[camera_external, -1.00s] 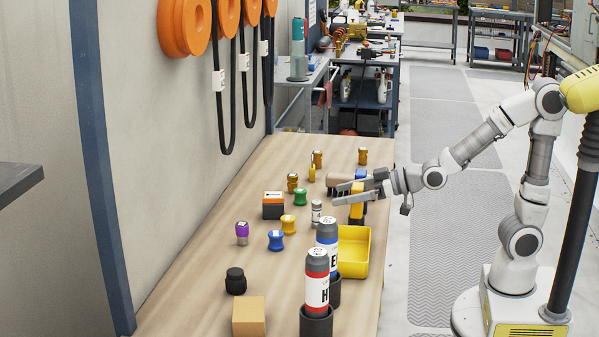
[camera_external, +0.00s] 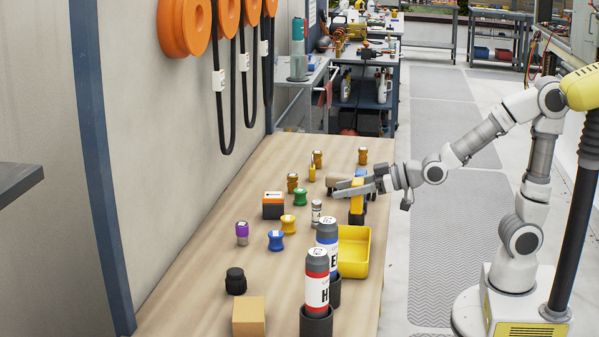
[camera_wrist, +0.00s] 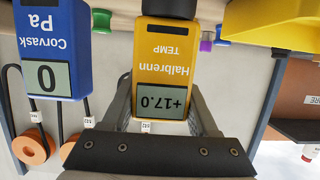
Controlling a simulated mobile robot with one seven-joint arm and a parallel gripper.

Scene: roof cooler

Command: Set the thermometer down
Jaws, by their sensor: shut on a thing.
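The thermometer (camera_external: 357,203) is a yellow meter with a grey display. In the wrist view the thermometer (camera_wrist: 164,68) bears the words Halbrenn TEMP and reads +17.0, upside down. My gripper (camera_external: 347,188) is shut on it, with one finger on each side in the wrist view. In the external view the thermometer is upright, over or on the wooden bench near its right edge. I cannot tell whether its lower end touches the bench.
A blue Corvask Pa meter (camera_wrist: 50,50) is close beside the thermometer. A yellow bin (camera_external: 354,251) is just in front of it in the external view.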

